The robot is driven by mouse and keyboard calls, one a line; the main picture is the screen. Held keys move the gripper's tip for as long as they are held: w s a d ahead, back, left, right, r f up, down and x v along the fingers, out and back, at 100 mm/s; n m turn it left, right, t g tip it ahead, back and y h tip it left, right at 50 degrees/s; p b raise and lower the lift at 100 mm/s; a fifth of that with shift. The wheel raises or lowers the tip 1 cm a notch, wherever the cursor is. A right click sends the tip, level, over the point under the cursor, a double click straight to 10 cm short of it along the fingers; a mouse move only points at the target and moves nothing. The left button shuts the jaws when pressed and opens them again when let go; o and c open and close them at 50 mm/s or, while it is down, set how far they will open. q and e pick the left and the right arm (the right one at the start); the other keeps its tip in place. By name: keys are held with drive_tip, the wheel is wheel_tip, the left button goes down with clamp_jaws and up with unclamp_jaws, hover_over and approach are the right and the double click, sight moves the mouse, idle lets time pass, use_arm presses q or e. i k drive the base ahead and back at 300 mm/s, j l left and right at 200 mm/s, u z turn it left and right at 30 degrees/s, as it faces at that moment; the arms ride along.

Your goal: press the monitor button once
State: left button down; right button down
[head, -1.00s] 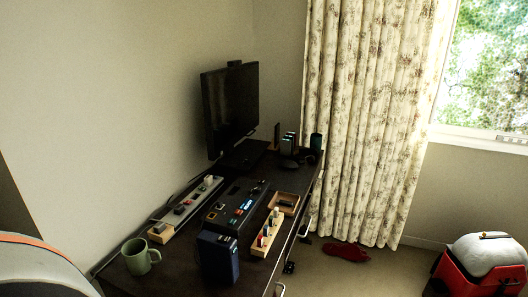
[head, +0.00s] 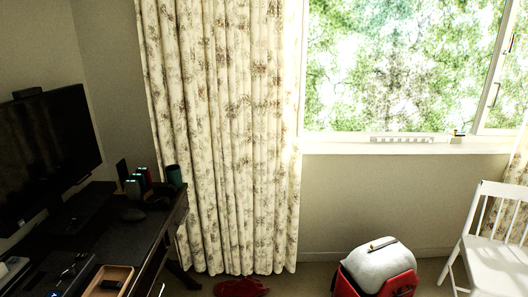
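The black monitor (head: 48,150) stands on the dark desk (head: 125,240) at the left of the head view, its dark screen facing right. I cannot make out a button on it. A black device with buttons (head: 62,275) lies on the desk in front of the monitor, at the lower left, partly cut off by the picture edge; its buttons are too small and dark to tell apart. Neither of my grippers is in view.
A wooden tray (head: 98,281) lies at the desk's front. A dark cup (head: 174,175) and several small items stand at its far end.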

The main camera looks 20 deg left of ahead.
sight(21, 223)
drive_tip(key=i+l+u, duration=0.1)
drive_tip(key=i+u, duration=0.35)
drive_tip(key=i+l+u, duration=0.25)
drive_tip(key=u, duration=0.25)
drive_tip(key=i+l+u, duration=0.65)
drive_tip(key=l+u, duration=0.25)
